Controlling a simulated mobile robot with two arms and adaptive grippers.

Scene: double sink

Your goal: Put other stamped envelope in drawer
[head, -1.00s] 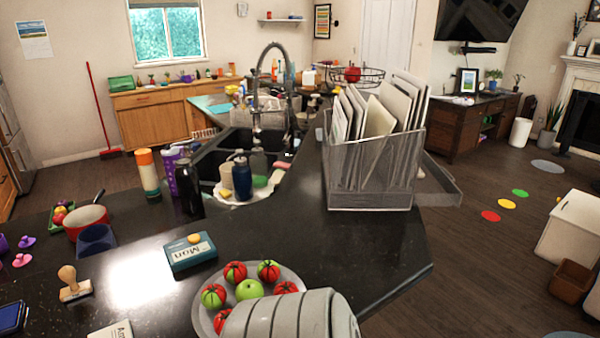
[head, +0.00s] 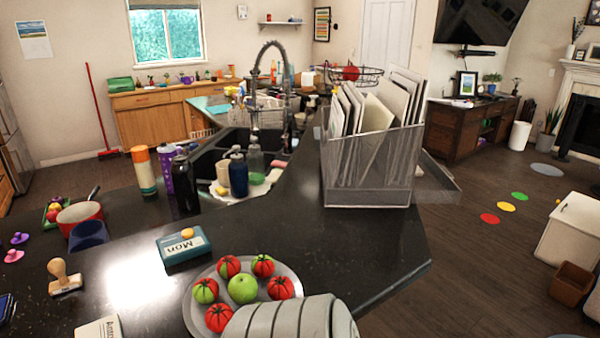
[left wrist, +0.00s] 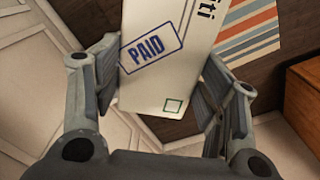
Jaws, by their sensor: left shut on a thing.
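In the left wrist view my left gripper (left wrist: 158,82) is shut on a white envelope (left wrist: 160,30) with a blue "PAID" stamp mark and a small green square near its lower end. The envelope's far end is cut off by the frame. My left gripper and this envelope do not show in the head view. In the head view a grey mesh organizer (head: 368,182) on the dark counter holds several white envelopes upright. A grey drawer (head: 440,180) sticks out to its right, partly hidden by it. My right gripper is in neither view.
A plate (head: 190,312) of red and green fruit lies at the front of the counter (head: 345,250). A teal box (head: 184,246), a wooden stamp (head: 62,277) and a white card (head: 98,329) lie to its left. Bottles stand near the sink. The counter before the organizer is clear.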

